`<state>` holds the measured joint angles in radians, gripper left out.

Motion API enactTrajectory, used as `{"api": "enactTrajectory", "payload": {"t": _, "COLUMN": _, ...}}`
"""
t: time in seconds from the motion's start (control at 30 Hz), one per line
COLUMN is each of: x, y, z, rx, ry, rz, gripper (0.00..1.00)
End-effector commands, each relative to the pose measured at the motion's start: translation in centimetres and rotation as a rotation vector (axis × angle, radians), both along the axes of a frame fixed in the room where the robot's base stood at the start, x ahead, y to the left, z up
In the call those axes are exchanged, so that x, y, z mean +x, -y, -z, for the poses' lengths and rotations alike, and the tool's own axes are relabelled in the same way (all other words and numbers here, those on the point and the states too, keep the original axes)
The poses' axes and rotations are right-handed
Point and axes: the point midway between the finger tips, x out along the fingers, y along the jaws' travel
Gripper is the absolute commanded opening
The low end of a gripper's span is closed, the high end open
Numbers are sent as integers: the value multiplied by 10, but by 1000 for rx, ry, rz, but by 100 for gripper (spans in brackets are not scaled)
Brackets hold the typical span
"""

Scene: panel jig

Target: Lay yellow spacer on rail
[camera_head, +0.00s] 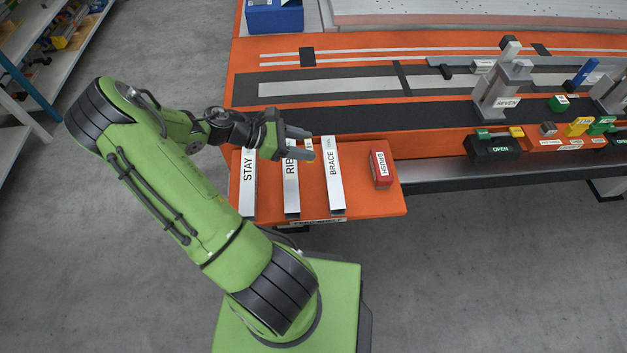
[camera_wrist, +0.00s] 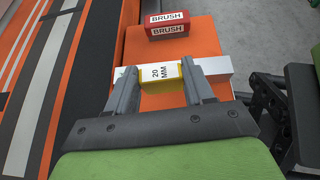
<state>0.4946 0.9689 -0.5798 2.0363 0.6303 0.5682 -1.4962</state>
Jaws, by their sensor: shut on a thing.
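In the wrist view, a yellow spacer (camera_wrist: 159,73) with a white "20 MM" label sits between the two fingers of my gripper (camera_wrist: 157,78). The fingers are shut on it. In the head view my gripper (camera_head: 306,144) is above the orange shelf, between the RIB bar (camera_head: 291,190) and the BRACE bar (camera_head: 334,178). The spacer is mostly hidden there by the fingers. A long grey bar (camera_head: 580,62) runs along the table at the upper right; I cannot tell for sure that it is the rail.
A STAY bar (camera_head: 247,190) and a red BRUSH block (camera_head: 381,168) lie on the shelf (camera_head: 372,206). The SEVEN grey fixture (camera_head: 498,90) stands upright on the table. A black OPEN clamp (camera_head: 492,148) and small yellow and green blocks (camera_head: 578,127) are to its right and front.

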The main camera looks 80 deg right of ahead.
Motion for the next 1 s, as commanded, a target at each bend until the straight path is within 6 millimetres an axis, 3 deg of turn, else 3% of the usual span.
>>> {"api": "enactTrajectory", "payload": {"t": 0.13, "x": -16, "y": -1, "z": 12, "rx": 1, "ry": 0, "rz": 61, "gripper": 22}}
{"api": "enactTrajectory", "payload": {"t": 0.3, "x": -16, "y": -1, "z": 53, "rx": 2, "ry": 0, "rz": 59, "gripper": 22}}
{"api": "enactTrajectory", "payload": {"t": 0.6, "x": -15, "y": -1, "z": 99, "rx": 1, "ry": 0, "rz": 59, "gripper": 22}}
{"api": "enactTrajectory", "payload": {"t": 0.97, "x": -15, "y": -1, "z": 105, "rx": -1, "ry": 2, "rz": 58, "gripper": 22}}
{"api": "enactTrajectory", "payload": {"t": 1.0, "x": -15, "y": -1, "z": 104, "rx": -1, "ry": 2, "rz": 58, "gripper": 58}}
